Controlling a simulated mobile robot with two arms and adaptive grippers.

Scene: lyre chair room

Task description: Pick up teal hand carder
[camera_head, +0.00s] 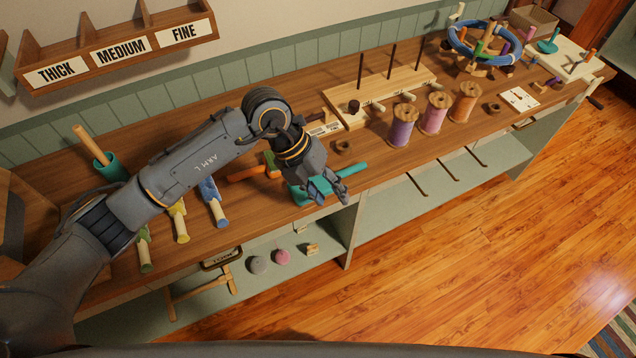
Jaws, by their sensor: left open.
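The teal hand carder (353,171) lies on the wooden workbench (215,245) near its front edge. Its handle points right, and part of its teal body shows left of my gripper. My left gripper (332,191) is over the carder, open, with fingers pointing down and right. The gripper hides the carder's middle. I cannot tell whether the fingers touch it. My right gripper is out of view.
An orange-handled tool (246,174) lies just left of the carder. Blue (213,202), yellow (178,222) and green tools lie further left. Purple (402,127), pink and orange spools stand to the right. A wooden peg rack (375,93) stands behind.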

